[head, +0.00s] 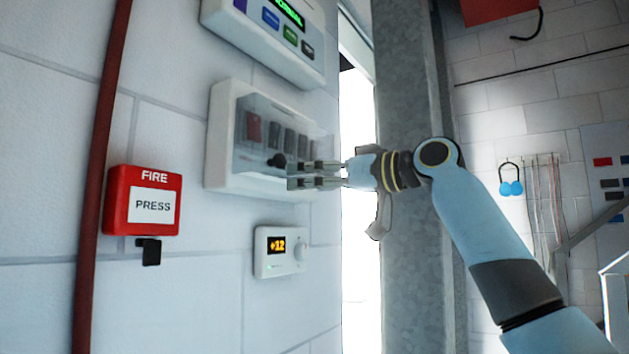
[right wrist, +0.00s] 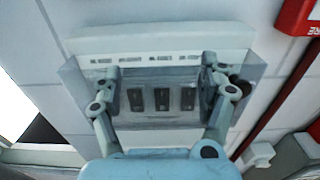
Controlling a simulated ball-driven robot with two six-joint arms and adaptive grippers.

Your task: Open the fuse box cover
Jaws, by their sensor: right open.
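The fuse box (head: 218,135) is a white wall box with a row of dark switches and one red one. Its clear cover (head: 262,112) lies over the switches and looks closed; a dark knob (head: 277,160) shows at its lower front. My right gripper (head: 291,175) is open, with its fingertips close to the lower front of the cover, near the knob. Whether they touch is unclear. In the right wrist view, the open fingers (right wrist: 160,70) stand on either side of the switches, in front of the clear cover (right wrist: 80,88). My left gripper is not in view.
A control panel (head: 240,32) hangs above the fuse box, and a small thermostat (head: 265,262) below it. A red fire button (head: 115,205) and a red pipe (head: 100,130) are at the left. A grey column (head: 408,290) stands right of the wall.

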